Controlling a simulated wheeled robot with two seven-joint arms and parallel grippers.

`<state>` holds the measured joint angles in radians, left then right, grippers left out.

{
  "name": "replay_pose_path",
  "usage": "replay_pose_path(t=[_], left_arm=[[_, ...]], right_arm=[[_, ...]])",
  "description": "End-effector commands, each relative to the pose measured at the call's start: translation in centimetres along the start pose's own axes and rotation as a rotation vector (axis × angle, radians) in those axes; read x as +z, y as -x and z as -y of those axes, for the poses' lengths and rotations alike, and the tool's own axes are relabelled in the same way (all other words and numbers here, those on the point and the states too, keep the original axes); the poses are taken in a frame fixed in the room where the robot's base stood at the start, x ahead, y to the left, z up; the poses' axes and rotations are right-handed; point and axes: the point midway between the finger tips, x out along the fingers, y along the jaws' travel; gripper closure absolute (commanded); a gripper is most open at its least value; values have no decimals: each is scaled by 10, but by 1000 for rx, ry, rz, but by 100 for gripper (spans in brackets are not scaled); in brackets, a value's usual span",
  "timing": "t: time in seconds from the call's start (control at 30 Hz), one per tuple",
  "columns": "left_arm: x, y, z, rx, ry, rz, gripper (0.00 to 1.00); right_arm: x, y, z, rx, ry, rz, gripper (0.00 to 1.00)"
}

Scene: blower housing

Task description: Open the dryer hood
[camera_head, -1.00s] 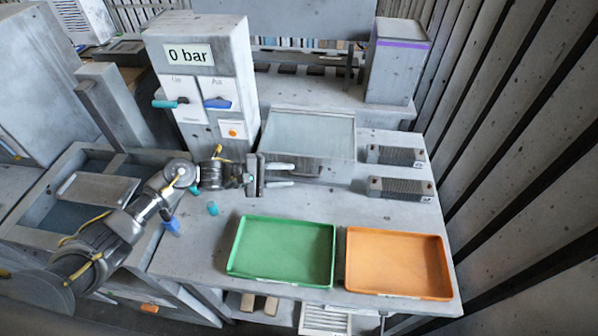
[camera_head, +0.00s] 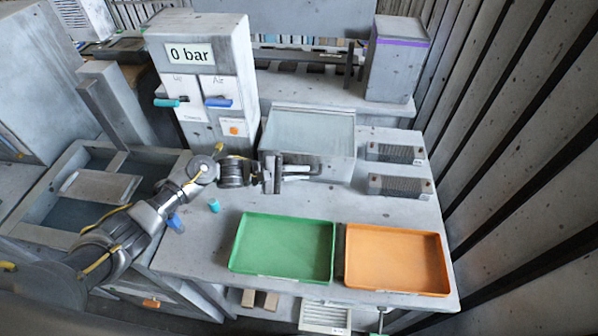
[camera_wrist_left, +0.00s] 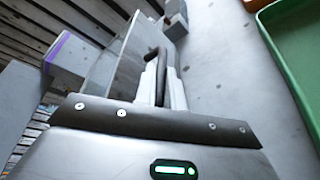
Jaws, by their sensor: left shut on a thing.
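The dryer hood (camera_head: 308,130) is a grey box with a pale, glassy top behind the trays, and it looks closed. Its front is partly hidden by my left gripper (camera_head: 302,172). In the left wrist view the hood wall (camera_wrist_left: 128,62) rises just ahead of the fingers. There my left gripper (camera_wrist_left: 163,88) is shut on a dark bar-like handle (camera_wrist_left: 161,66) at the hood's front. My right gripper is in neither view.
A green tray (camera_head: 284,248) and an orange tray (camera_head: 397,260) lie at the table's front. Two dark ribbed blocks, one nearer (camera_head: 400,186) and one farther (camera_head: 394,153), sit right of the hood. A "0 bar" panel (camera_head: 205,85) stands to the left.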

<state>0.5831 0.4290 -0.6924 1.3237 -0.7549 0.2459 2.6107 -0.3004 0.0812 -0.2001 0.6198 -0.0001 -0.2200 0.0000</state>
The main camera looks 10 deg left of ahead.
Motion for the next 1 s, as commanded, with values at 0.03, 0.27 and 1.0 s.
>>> replay_pose_path(t=[0.03,0.27,1.0], left_arm=[[0,0,0,0,0,0,100],[1,1,-1,0,0,0,100],[49,21,-92,5,-5,0,100]], right_arm=[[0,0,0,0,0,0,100],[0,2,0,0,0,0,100],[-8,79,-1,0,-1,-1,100]])
